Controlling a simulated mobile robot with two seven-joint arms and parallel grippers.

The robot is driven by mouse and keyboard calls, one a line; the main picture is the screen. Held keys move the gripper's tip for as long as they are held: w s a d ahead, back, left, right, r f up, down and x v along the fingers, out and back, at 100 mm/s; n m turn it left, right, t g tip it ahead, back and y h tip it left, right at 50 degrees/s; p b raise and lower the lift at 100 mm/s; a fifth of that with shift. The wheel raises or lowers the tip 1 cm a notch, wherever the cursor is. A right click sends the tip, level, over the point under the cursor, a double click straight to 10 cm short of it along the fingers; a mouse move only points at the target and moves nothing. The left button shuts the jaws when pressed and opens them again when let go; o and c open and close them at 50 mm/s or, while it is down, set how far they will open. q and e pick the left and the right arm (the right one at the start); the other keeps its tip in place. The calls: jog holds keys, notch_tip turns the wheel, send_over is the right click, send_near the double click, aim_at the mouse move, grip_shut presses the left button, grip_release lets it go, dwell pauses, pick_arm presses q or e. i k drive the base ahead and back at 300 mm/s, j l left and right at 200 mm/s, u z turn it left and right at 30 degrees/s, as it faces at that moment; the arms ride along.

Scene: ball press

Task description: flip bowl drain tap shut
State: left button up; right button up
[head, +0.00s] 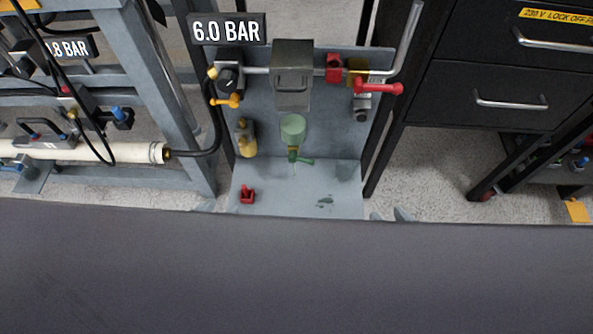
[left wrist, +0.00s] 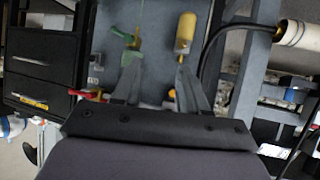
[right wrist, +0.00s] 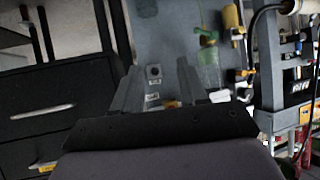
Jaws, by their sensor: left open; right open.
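A translucent green bowl (head: 292,128) hangs below a grey metal guard (head: 292,75) on the back panel. The drain tap (head: 301,160) is under the bowl, with its green lever sticking out to the right. It also shows in the left wrist view (left wrist: 130,38) and in the right wrist view (right wrist: 207,36). My left gripper (left wrist: 157,78) is open and empty, apart from the tap. My right gripper (right wrist: 160,80) is open and empty, also apart from the tap. In the head view only small grey fingertips show, low at either side of the panel.
A red-handled valve (head: 378,88) is at the panel's right, an orange lever (head: 226,101) at its left. A yellow bottle-like part (head: 248,138) is beside the bowl. Black drawers (head: 490,95) stand right.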

aim_at(293, 157)
jog(key=j, duration=0.6)
jog(key=k+j+z, duration=0.1)
jog(key=j, duration=1.15)
jog(key=k+z, duration=0.05)
